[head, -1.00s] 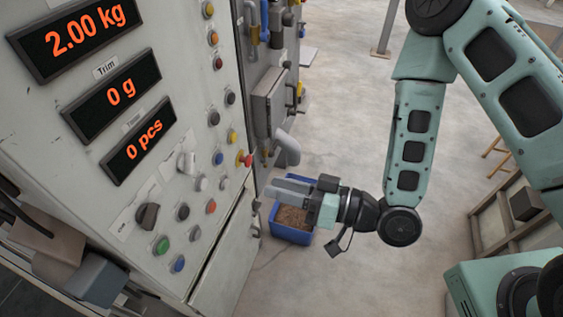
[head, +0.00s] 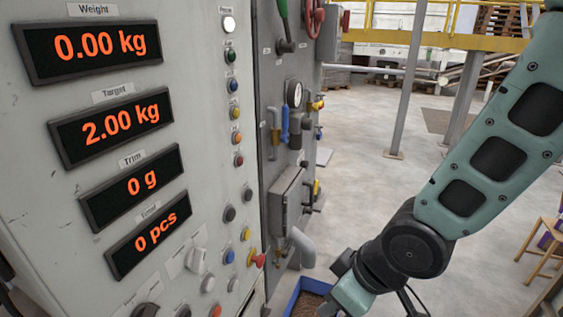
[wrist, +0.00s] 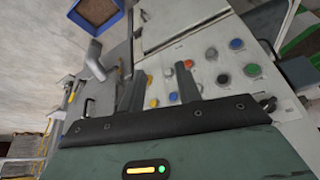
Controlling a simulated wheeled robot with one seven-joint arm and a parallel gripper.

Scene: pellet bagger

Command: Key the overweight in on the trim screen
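The trim screen (head: 133,187) is on the grey-white panel at the left of the head view and reads 0 g in orange. Above it are the weight screen (head: 88,47), reading 0.00 kg, and the target screen (head: 112,125), reading 2.00 kg. Below it a screen (head: 149,233) reads 0 pcs. Several coloured buttons and knobs sit beside and below the screens. In the wrist view my gripper (wrist: 161,76) has its two fingers apart with nothing between them, pointing toward the panel's lower buttons. In the head view the fingers are out of frame.
A blue bin (head: 297,297) of brown pellets stands on the floor right of the panel; it also shows in the wrist view (wrist: 75,17). A grey cabinet (head: 284,185) with a gauge and pipes adjoins the panel. Open floor lies right, with a post (head: 411,80) and wooden stool (head: 541,252).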

